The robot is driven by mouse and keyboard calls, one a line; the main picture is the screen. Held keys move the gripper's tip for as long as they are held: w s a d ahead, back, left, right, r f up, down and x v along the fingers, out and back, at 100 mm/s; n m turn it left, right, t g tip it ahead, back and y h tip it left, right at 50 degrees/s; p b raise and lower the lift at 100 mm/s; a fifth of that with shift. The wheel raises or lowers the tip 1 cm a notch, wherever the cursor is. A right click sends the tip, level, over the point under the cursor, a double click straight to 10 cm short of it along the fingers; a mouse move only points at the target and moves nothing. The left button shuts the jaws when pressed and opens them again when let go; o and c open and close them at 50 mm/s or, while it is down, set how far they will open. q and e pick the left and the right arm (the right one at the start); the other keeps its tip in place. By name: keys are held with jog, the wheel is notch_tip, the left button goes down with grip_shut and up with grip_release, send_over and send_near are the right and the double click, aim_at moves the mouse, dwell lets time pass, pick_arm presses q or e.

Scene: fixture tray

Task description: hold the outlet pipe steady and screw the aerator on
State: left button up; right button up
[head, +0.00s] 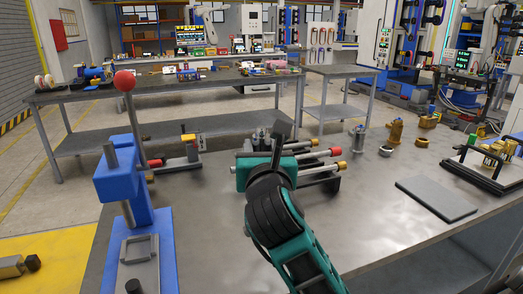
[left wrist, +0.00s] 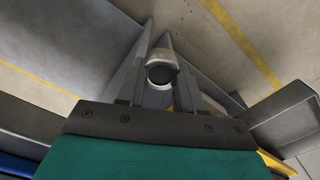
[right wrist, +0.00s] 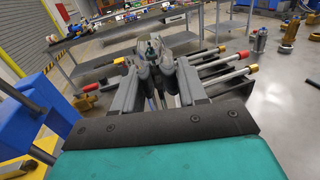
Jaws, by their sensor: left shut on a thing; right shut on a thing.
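My right gripper (head: 281,138) is at the tray fixture (head: 244,172) in the middle of the bench, its teal wrist covering much of it. In the right wrist view its fingers (right wrist: 157,78) close on a grey metal part, which looks like the outlet pipe (right wrist: 152,54); the grip is partly hidden. My left gripper is outside the head view. In the left wrist view its fingers (left wrist: 160,65) are shut on a short round piece with a pale metal rim and dark centre, which looks like the aerator (left wrist: 161,57). Floor shows behind it, apart from the fixture.
A blue press (head: 130,185) with a red-knobbed lever stands at the left. Rods with red and gold ends (head: 335,151) stick out right of the fixture. A steel cylinder (head: 358,138), brass parts (head: 396,131) and a grey plate (head: 436,198) are farther right.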

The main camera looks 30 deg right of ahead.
grip_shut()
dwell(0.3)
